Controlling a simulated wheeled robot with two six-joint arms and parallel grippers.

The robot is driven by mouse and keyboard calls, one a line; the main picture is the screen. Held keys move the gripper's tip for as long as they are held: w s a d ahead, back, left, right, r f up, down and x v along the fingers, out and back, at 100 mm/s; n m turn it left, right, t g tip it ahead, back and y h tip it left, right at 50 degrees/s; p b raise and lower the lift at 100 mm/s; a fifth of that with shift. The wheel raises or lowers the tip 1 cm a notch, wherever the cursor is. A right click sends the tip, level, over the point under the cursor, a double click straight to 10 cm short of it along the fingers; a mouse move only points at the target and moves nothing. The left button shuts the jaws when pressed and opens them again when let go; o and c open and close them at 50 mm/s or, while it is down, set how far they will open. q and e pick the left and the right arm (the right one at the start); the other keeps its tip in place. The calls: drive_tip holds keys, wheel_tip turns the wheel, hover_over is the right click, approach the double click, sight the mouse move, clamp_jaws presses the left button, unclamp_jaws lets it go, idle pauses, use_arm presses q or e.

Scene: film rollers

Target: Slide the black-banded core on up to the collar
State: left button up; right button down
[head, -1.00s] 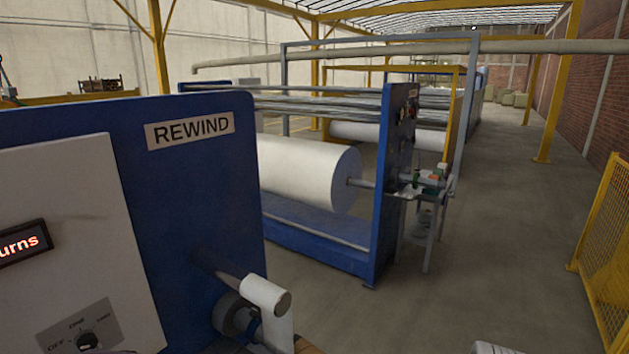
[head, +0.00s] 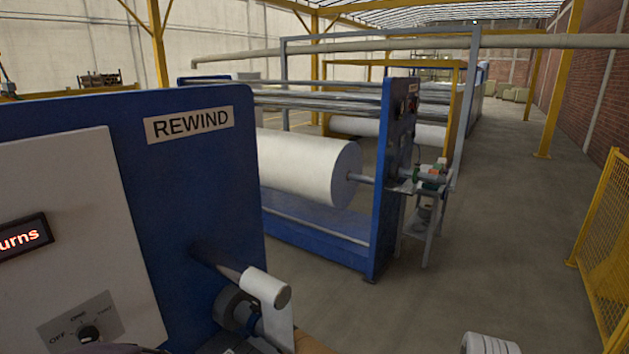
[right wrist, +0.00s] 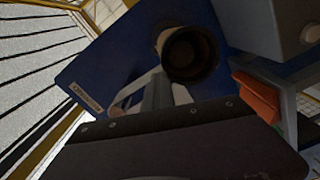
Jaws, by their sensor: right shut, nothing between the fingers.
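A tan, rounded edge (head: 312,343), which looks like the core, shows at the bottom of the head view beside the REWIND panel. Most of it is cut off. In the right wrist view the open, dark-mouthed end of a brown tube (right wrist: 191,54) stands out in front of the blue panel. I cannot make out a black band. A dark round collar-like part (head: 232,308) sits close to the panel, with a blue ring in front of it. My right gripper (right wrist: 157,95) is shut and empty, its fingertips just below the tube's mouth. My left gripper is not in view.
The blue REWIND panel (head: 190,190) fills the left. A small white roll (head: 265,287) on its shaft, with web hanging down, is above the collar-like part. A white ribbed object (head: 489,344) is at the bottom edge. A yellow mesh guard (head: 600,225) stands right.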

drive_tip(key=shift+w+a, duration=0.15)
drive_tip(key=shift+a, duration=0.1)
drive_tip(key=shift+w+a, duration=0.15)
drive_tip(key=shift+a, duration=0.05)
drive_tip(key=shift+w+a, duration=0.1)
drive_tip(key=shift+a, duration=0.05)
drive_tip(key=shift+w+a, duration=0.25)
drive_tip(key=shift+a, duration=0.1)
drive_tip(key=shift+w+a, duration=0.15)
drive_tip(key=shift+a, duration=0.05)
idle(0.5)
drive_tip(key=shift+w+a+b, duration=0.2)
drive_tip(key=shift+a+b, duration=0.05)
drive_tip(key=shift+b, duration=0.05)
drive_tip(key=shift+w+a, duration=0.1)
drive_tip(key=shift+a, duration=0.1)
drive_tip(key=shift+w+a, duration=0.2)
drive_tip(key=shift+a, duration=0.15)
drive_tip(key=shift+w+a, duration=0.1)
idle(0.6)
